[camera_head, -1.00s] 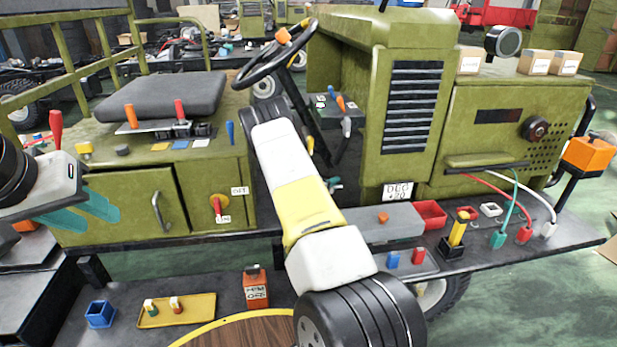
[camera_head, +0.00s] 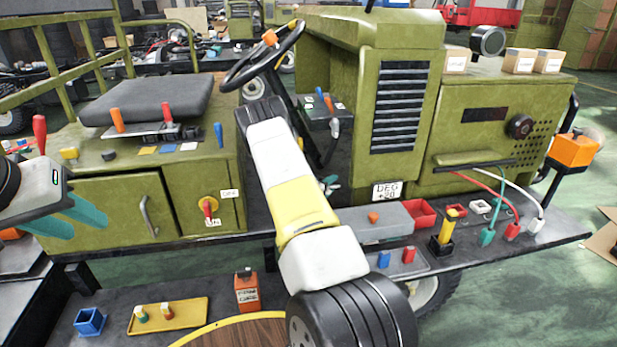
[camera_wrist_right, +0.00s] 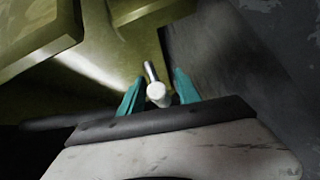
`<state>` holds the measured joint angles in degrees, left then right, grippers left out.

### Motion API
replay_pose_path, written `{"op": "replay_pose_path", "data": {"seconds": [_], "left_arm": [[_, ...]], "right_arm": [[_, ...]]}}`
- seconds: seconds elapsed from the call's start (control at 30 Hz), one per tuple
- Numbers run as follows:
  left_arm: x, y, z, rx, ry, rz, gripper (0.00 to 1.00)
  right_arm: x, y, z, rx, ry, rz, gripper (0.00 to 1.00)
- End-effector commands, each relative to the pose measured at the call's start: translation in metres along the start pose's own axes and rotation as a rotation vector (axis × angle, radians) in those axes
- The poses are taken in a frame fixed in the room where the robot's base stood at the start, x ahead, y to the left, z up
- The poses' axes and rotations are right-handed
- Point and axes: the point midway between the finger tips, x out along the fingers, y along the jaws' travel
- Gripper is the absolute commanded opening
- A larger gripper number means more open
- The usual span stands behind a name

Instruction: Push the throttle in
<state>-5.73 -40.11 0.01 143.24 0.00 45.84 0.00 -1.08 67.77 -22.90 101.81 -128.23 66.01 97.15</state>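In the right wrist view a pale round knob (camera_wrist_right: 157,94) on a thin metal rod stands out near a green panel; it looks like the throttle. My right gripper (camera_wrist_right: 158,92) has its two teal fingers apart, one on each side of the knob. I cannot tell whether they touch it.
The steering wheel (camera_head: 264,57) is above my right wrist. A small lever box (camera_head: 318,112) stands just right of it. The seat (camera_head: 150,98) and several coloured levers are to the left. A dark running board (camera_head: 500,246) carries small parts at the right.

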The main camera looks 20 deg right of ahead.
Motion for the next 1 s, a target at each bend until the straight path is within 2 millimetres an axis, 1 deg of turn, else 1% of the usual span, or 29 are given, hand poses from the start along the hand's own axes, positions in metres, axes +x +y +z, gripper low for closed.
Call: {"op": "replay_pose_path", "data": {"seconds": [0.1,0.2,0.3,0.4,0.53,1.0], "left_arm": [[0.0,0.0,0.0,0.0,0.0,0.0,0.36],[0.0,0.0,0.0,0.0,0.0,0.0,0.36],[0.0,0.0,0.0,0.0,0.0,0.0,0.36],[0.0,0.0,0.0,0.0,0.0,0.0,0.36],[0.0,0.0,0.0,0.0,0.0,0.0,0.36],[0.0,0.0,0.0,0.0,0.0,0.0,0.36]], "right_arm": [[-0.022,-0.001,-0.001,-0.001,0.002,-0.003,0.4],[-0.039,-0.001,0.0,-0.002,0.0,-0.002,0.4],[-0.053,0.0,0.0,-0.002,0.0,-0.002,0.4],[-0.062,-0.001,0.001,0.0,-0.001,-0.002,0.4],[-0.067,-0.001,0.001,-0.001,-0.001,-0.001,0.4],[-0.066,-0.001,0.001,-0.001,-0.001,-0.001,0.4]]}}
